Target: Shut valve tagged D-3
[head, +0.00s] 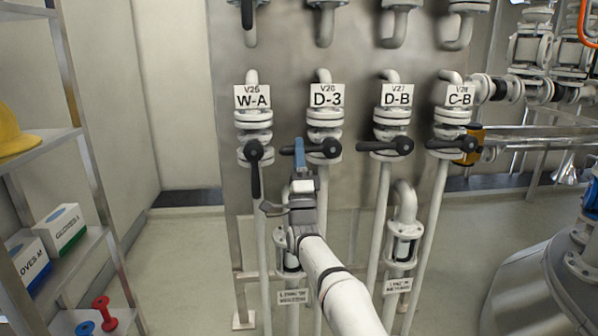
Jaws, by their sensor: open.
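The tag D-3 (326,95) hangs on the second valve from the left in the row. Its black lever (318,148) lies level, pointing left from the pivot across the vertical pipe. My gripper (300,148) is raised in front of the left part of this lever. A blue finger overlaps the lever and hides part of it; the lever's end shows to the left of the finger. The jaws are open. I cannot tell whether the finger touches the lever or stands in front of it.
Valve W-A (253,97) on the left has its lever (255,172) pointing down. Valves D-B (397,95) and C-B (459,95) have level levers. A shelf (50,262) with boxes stands at the left, a grey vessel (540,280) at the lower right.

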